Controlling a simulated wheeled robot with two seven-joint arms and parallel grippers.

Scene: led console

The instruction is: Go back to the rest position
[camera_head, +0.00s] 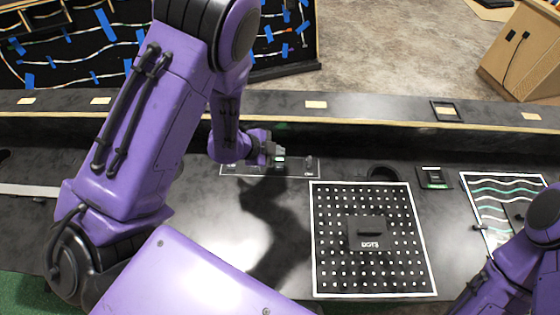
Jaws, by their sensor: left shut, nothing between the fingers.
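My left gripper (277,153) is shut and empty. It hangs over a white-outlined strip (235,170) at the back of the dark console (190,240), close to small fittings there. I cannot tell whether it touches them. My left arm, purple and black, reaches across the left half of the view. My right arm (500,275) shows at the lower right corner. Its dark end lies over the wavy-line panel (485,187), and its fingers cannot be made out.
A white-bordered panel with a dot grid (335,265) bears a dark block marked DOTS (371,232). A raised ledge (370,105) runs along the back. A wooden box (525,55) stands beyond.

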